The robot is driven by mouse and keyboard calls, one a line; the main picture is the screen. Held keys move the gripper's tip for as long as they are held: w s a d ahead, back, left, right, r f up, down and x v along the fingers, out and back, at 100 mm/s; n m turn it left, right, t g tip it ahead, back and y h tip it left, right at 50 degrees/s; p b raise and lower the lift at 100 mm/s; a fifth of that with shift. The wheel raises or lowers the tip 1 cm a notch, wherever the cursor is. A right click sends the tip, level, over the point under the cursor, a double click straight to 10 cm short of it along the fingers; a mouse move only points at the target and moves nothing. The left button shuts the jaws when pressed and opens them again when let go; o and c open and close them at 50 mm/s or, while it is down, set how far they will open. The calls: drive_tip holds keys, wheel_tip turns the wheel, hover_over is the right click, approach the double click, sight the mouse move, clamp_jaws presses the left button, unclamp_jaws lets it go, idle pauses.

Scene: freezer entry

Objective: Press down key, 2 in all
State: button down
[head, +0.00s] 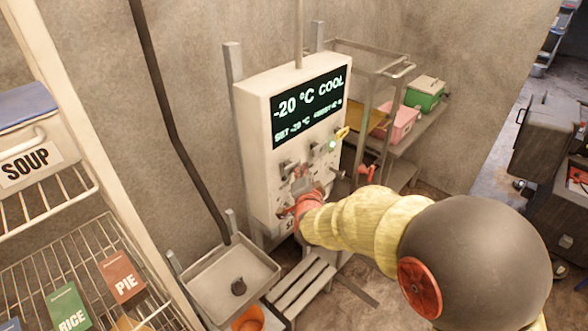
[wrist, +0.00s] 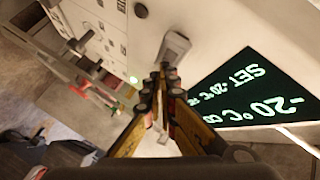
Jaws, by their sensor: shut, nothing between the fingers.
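The white control box (head: 262,140) stands against the wall. Its dark display (head: 306,110) reads "-20 °C COOL" with a smaller line starting "SET -20 °C". Below the display, several grey keys or levers (head: 290,165) stick out; I cannot tell which one is the down key. My gripper (head: 301,183) is shut and empty at the lower front of the box. In the wrist view, the gripper's fingertips (wrist: 157,76) are together, close to a grey protruding key (wrist: 175,47). I cannot tell whether they touch it. The display (wrist: 262,95) appears upside down there.
A yellow lever (head: 342,133) and a green light (head: 332,145) are at the box's right side. A metal sink (head: 215,290) stands below left. A wire rack with food boxes (head: 122,277) is at left. A cart with pink (head: 398,125) and green bins (head: 427,94) stands behind right.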

drive_tip(key=shift+w+a, duration=0.3)
drive_tip(key=shift+a, duration=0.15)
idle(0.6)
drive_tip(key=shift+d+b, duration=0.1)
drive_tip(key=shift+b, duration=0.2)
drive_tip(key=shift+s+d+b, duration=0.55)
drive_tip(key=shift+s+d, duration=0.05)
drive_tip(key=shift+d, duration=0.05)
drive_tip(key=s+d+b, duration=0.1)
drive_tip(key=d, duration=0.1)
drive_tip(key=s+d+b, duration=0.1)
drive_tip(key=s+d, duration=0.1)
drive_tip(key=shift+b, duration=0.35)
idle(1.9)
